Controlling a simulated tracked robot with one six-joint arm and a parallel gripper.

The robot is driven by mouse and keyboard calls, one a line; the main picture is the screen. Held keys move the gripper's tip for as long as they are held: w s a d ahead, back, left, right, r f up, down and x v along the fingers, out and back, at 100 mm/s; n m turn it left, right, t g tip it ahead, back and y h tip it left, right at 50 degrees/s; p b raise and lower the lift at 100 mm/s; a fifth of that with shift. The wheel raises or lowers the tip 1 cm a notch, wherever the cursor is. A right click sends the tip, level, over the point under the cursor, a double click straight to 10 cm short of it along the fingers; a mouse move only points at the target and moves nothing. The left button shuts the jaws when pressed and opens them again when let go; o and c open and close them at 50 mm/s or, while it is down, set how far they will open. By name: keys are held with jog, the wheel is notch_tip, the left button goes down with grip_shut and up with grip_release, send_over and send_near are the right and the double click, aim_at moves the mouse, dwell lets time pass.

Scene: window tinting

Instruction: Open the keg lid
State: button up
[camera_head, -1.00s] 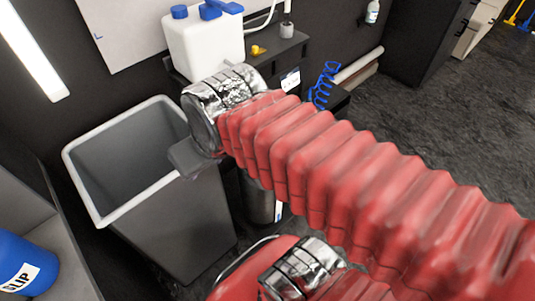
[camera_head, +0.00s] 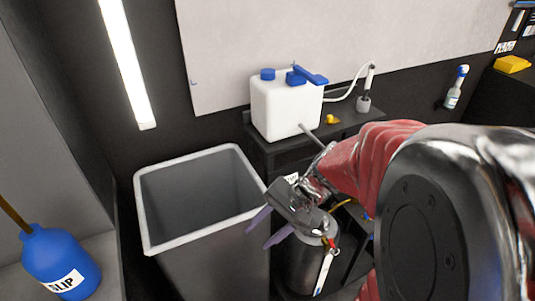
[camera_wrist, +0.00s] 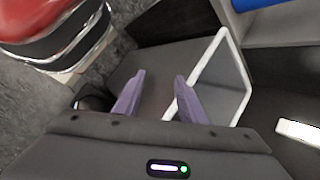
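The keg (camera_head: 300,268) is a metallic cylinder standing on the floor beneath the shelf, right of the grey bin. My gripper covers part of its top in the head view, so the lid cannot be made out clearly. My gripper (camera_head: 257,239) has two purple fingers, spread apart and empty, pointing down and left over the bin's right side. In the wrist view the gripper (camera_wrist: 160,75) is also open with nothing between the fingers.
The open grey bin (camera_head: 205,150) stands left of the keg; its pale rim also shows in the wrist view (camera_wrist: 238,62). A white jug (camera_head: 285,110) with blue caps sits on the dark shelf (camera_head: 350,118). A blue bottle (camera_head: 60,258) stands at lower left.

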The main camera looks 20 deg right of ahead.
jog(key=w+d+f+m+t+y, duration=0.2)
jog(key=w+d+f+m+t, duration=0.15)
jog(key=d+f+m, duration=0.2)
jog(key=m+t+h, duration=0.8)
jog(key=m, duration=1.2)
send_near(323, 225)
jog(key=s+r, duration=0.2)
jog(key=shift+s+d+f+g, duration=0.1)
jog(key=shift+f+g, duration=0.1)
jog(key=shift+g, duration=0.05)
jog(key=shift+x, duration=6.9)
grip_shut()
